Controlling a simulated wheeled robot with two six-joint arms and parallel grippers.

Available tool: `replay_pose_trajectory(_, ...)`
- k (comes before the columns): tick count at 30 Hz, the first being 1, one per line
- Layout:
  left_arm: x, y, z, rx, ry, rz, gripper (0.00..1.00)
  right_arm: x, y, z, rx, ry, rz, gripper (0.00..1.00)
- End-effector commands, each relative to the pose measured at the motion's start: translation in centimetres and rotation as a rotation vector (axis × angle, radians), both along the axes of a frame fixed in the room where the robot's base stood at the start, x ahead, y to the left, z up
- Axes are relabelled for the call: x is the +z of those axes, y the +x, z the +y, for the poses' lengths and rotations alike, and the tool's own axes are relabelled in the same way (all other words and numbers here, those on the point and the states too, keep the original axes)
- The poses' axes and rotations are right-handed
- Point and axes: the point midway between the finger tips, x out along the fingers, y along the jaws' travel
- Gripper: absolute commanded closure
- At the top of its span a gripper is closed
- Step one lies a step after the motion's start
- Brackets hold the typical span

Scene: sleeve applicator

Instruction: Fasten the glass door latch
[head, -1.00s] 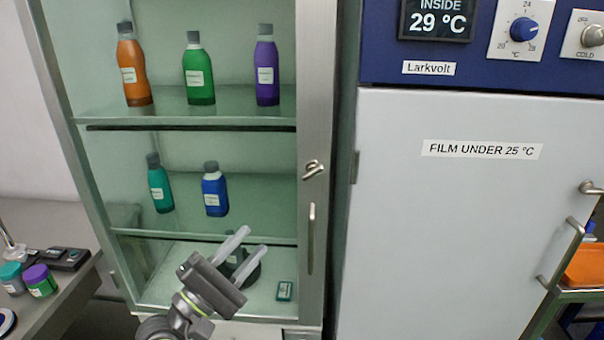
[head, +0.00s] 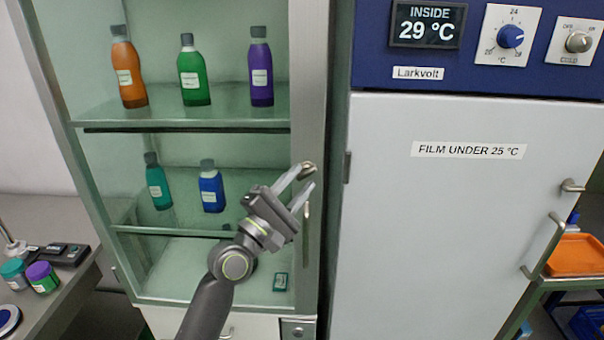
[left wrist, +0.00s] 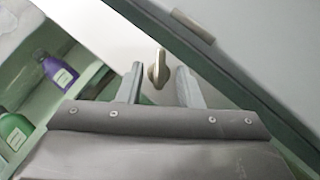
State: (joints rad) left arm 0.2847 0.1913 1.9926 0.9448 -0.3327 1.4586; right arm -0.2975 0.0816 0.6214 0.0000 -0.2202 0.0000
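The glass door (head: 190,225) of the cabinet is in the head view, with bottles behind it. Its latch (head: 308,167) is a small metal turn piece on the right frame, partly hidden by my left gripper (head: 304,178). In the left wrist view the latch (left wrist: 157,68) shows just ahead of and between the two fingertips. My left gripper (left wrist: 158,80) is open, with a gap between each finger and the latch. The vertical door handle (head: 306,235) is below the latch, partly hidden behind the gripper. My right gripper is in no view.
A white Larkvolt cabinet (head: 430,220) stands close on the right, with a blue control panel (head: 450,75). A counter (head: 60,300) with jars is at the left. A cart with an orange tray (head: 578,256) is at the far right.

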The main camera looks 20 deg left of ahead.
Motion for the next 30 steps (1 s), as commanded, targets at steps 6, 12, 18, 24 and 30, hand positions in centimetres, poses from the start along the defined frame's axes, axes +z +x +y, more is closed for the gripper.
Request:
replay_pose_trajectory(6,0.60,1.24,-0.58,0.000,0.001,0.001,0.67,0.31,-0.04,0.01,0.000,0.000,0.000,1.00)
replay_pose_trajectory(12,0.59,1.30,-0.60,0.000,0.001,0.001,0.67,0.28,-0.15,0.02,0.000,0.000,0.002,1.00)
replay_pose_trajectory(18,0.59,1.28,-0.58,0.000,0.001,0.001,0.86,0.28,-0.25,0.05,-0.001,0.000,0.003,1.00)
replay_pose_trajectory(24,0.57,1.27,-0.58,0.000,0.001,0.001,1.00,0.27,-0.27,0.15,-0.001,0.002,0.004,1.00)
replay_pose_trajectory(30,0.69,1.27,-0.54,0.000,0.015,0.005,1.00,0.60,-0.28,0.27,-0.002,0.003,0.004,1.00)
